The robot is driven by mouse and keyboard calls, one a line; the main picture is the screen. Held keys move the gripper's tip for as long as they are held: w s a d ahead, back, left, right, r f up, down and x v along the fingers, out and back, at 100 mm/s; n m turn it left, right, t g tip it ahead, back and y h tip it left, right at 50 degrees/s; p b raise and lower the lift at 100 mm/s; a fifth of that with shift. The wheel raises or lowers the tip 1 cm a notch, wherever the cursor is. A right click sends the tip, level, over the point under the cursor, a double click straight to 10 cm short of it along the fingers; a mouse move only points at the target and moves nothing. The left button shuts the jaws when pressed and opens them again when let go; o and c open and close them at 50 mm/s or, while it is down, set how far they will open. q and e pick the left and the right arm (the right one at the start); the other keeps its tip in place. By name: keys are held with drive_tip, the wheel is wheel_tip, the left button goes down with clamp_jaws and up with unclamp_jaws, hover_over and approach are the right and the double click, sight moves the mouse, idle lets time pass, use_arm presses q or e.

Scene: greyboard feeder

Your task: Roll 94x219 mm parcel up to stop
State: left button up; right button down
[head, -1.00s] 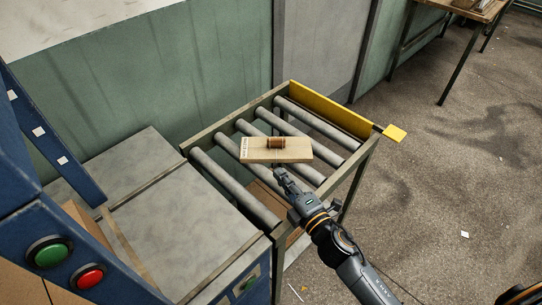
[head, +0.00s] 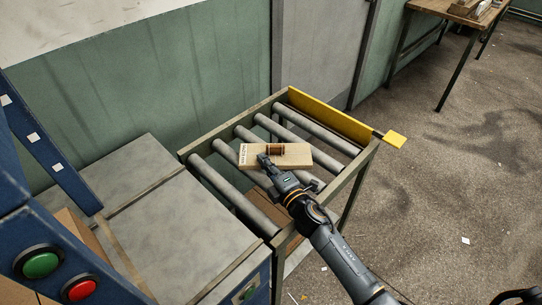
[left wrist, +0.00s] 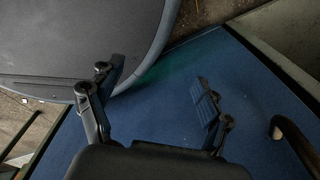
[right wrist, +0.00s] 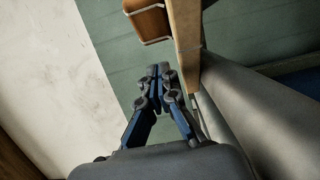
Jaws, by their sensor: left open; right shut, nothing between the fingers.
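The parcel (head: 298,157) is a flat tan block with a dark reddish-brown piece on top and small print at its left end. It lies across the grey rollers, apart from the yellow stop (head: 330,117) at their far end. My right gripper (head: 264,160) is shut and empty at the parcel's near side, left of its middle. Its fingertips overlap the parcel in the head view; contact is unclear. In the right wrist view the shut fingertips (right wrist: 160,72) are beside the parcel's edge (right wrist: 185,38). My left gripper (left wrist: 160,78) is open and empty above a blue surface.
The roller frame (head: 350,172) adjoins a grey-topped blue machine (head: 180,236) at left. Green (head: 40,263) and red (head: 80,289) buttons are on its blue panel. A yellow tab (head: 394,139) sticks out beyond the stop. Rollers between parcel and stop are clear.

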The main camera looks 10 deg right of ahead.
drive_tip(key=shift+w+d, duration=0.3)
drive_tip(key=shift+d, duration=0.3)
drive_tip(key=shift+w+d, duration=0.3)
drive_tip(key=shift+d, duration=0.25)
drive_tip(key=w+d+b, duration=0.1)
drive_tip(key=w+d, duration=0.2)
drive_tip(key=d, duration=0.1)
drive_tip(key=w+d+b, duration=0.1)
drive_tip(key=w+d, duration=0.2)
drive_tip(key=d, duration=0.2)
drive_tip(key=w+d+b, duration=0.2)
drive_tip(key=w+d, duration=0.1)
drive_tip(key=d, duration=0.1)
drive_tip(key=shift+d, duration=0.25)
drive_tip(key=shift+w+d, duration=0.15)
drive_tip(key=shift+d, duration=0.1)
drive_tip(key=shift+a, duration=0.1)
